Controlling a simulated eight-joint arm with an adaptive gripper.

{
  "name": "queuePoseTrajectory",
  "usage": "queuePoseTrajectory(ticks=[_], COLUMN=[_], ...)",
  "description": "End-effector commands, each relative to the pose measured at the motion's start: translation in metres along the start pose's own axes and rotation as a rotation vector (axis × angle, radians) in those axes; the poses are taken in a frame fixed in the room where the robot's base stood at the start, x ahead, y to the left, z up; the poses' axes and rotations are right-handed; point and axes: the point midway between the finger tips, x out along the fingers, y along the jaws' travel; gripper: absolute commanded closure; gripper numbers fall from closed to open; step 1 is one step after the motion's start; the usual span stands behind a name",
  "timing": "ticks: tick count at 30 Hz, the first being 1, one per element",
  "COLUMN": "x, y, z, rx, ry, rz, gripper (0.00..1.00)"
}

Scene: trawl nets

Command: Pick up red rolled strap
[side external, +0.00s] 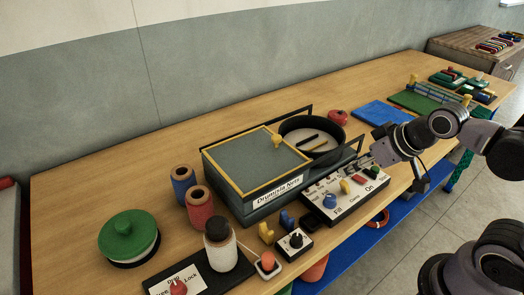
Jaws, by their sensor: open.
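A small round red item (338,117), which looks like the red rolled strap, lies on the wooden table behind the round black pan. It is small in this view, so its coil cannot be made out.
A grey box (258,165) with yellow trim and the round black pan (318,150) stand mid-table. The control panel (345,196) lies in front. Blue and red spools and a green-lidded pot (127,237) stand left. A blue mat (380,113) lies right of the red item.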

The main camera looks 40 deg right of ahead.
Motion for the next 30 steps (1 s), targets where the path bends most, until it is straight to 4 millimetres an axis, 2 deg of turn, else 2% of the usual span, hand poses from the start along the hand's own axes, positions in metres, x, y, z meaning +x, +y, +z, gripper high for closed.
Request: queuePoseTrajectory(ticks=[4,5,9,10,23,26,30], x=[0.000,0.000,0.000,0.000,0.000,0.001,0.006], y=[0.000,0.000,0.000,0.000,0.002,0.010,0.030], z=[0.000,0.000,0.000,0.000,-0.005,-0.021,-0.055], rx=[0.000,0.000,0.000,0.000,0.009,0.031,0.087], ry=[0.000,-0.001,-0.001,-0.001,-0.002,-0.007,-0.018], rz=[0.000,0.000,0.000,0.000,0.005,0.021,0.058], gripper=[0.56,0.50,0.09,0.03,0.03,0.03,0.03])
